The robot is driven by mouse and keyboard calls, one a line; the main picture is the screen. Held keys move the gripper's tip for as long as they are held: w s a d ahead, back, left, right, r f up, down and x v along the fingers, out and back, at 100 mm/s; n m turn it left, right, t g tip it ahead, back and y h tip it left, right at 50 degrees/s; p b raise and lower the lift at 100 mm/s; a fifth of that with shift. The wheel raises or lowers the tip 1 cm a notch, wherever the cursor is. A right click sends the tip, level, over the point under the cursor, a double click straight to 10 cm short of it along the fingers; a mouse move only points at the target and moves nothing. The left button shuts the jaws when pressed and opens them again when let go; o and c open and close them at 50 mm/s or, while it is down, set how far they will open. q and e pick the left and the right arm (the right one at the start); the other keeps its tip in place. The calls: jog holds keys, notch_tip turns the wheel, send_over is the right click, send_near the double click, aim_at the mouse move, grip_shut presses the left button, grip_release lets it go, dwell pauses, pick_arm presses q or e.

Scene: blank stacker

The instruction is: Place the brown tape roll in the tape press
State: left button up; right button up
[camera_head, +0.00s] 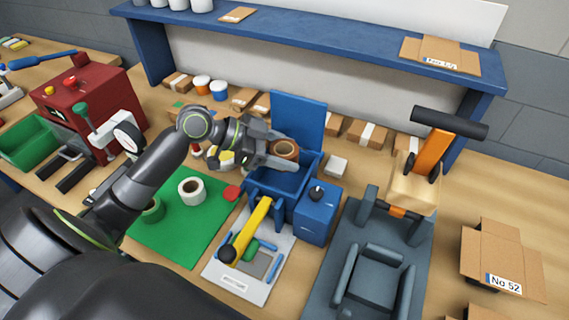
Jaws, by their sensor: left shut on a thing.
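The brown tape roll (285,149) is held in my left gripper (277,150), which is shut on it. The roll is over the back of a blue open-topped box with a raised blue lid (298,115) and a yellow lever (251,229) in front; this looks like the tape press. The roll seems to be above the box's inside and near the lid, but I cannot tell whether it touches either. My gripper and wrist hide part of the roll and the box's left side. My right gripper is not in view.
A green mat (206,218) with a white tape roll (192,190) and a green roll (152,209) lies to the left. A red machine (85,100) stands at the far left. A grey fixture (370,270) with an orange and black handle stands right. A blue shelf (330,45) spans the back.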

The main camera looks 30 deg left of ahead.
pick_arm(q)
jog(key=shift+f, duration=0.7)
notch_tip(320, 180, down, 4)
jog(key=shift+r+p, duration=0.2)
jog(key=shift+p, duration=0.1)
